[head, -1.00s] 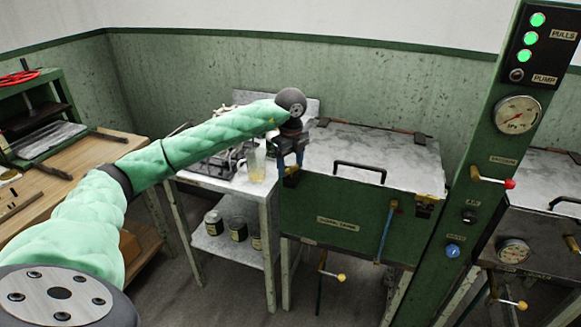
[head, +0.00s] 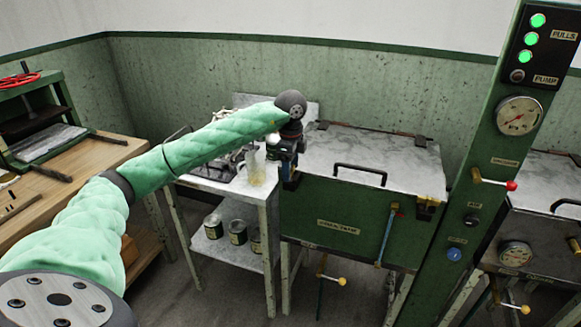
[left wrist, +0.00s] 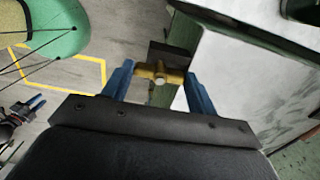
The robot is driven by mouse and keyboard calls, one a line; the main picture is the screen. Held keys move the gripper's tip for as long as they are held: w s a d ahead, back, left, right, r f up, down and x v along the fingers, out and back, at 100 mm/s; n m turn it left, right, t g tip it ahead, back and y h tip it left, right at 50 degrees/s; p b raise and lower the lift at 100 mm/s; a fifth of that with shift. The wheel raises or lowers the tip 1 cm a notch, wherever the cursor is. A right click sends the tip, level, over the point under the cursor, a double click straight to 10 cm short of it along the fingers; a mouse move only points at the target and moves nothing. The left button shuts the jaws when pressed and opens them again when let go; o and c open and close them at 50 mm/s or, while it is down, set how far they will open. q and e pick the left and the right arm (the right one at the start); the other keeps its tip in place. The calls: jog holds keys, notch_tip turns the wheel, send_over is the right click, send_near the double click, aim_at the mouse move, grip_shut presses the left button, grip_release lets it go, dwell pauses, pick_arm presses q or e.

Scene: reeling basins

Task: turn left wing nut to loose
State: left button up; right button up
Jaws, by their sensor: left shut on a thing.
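The left wing nut (left wrist: 159,75) is brass-coloured with two wings. In the left wrist view it sits between the two blue fingers of my left gripper (left wrist: 160,82), which is shut on it. In the head view my left gripper (head: 288,172) is at the front left corner of the green basin (head: 335,222), and it hides the nut there. The basin's grey lid (head: 385,155) is down. A second brass fitting (head: 425,208) shows at the front right corner.
A small white table (head: 225,185) with a glass beaker (head: 256,168) stands left of the basin, close to my gripper. A black lid handle (head: 360,172) stands up from the lid. The green gauge column (head: 490,160) rises on the right.

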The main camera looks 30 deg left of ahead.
pick_arm(q)
jog(key=shift+r, duration=0.1)
jog(key=o, duration=1)
pick_arm(e)
jog(key=shift+w+d+r, duration=0.1)
pick_arm(q)
notch_tip(320, 180, up, 7)
jog(key=shift+f+b, duration=0.2)
jog(key=shift+b, duration=0.6)
jog(key=shift+r, duration=0.55)
pick_arm(e)
jog(key=a+f, duration=0.2)
jog(key=shift+w+a+f+t+y, duration=0.15)
jog(key=shift+w+f+t+y, duration=0.15)
jog(key=shift+w, duration=0.1)
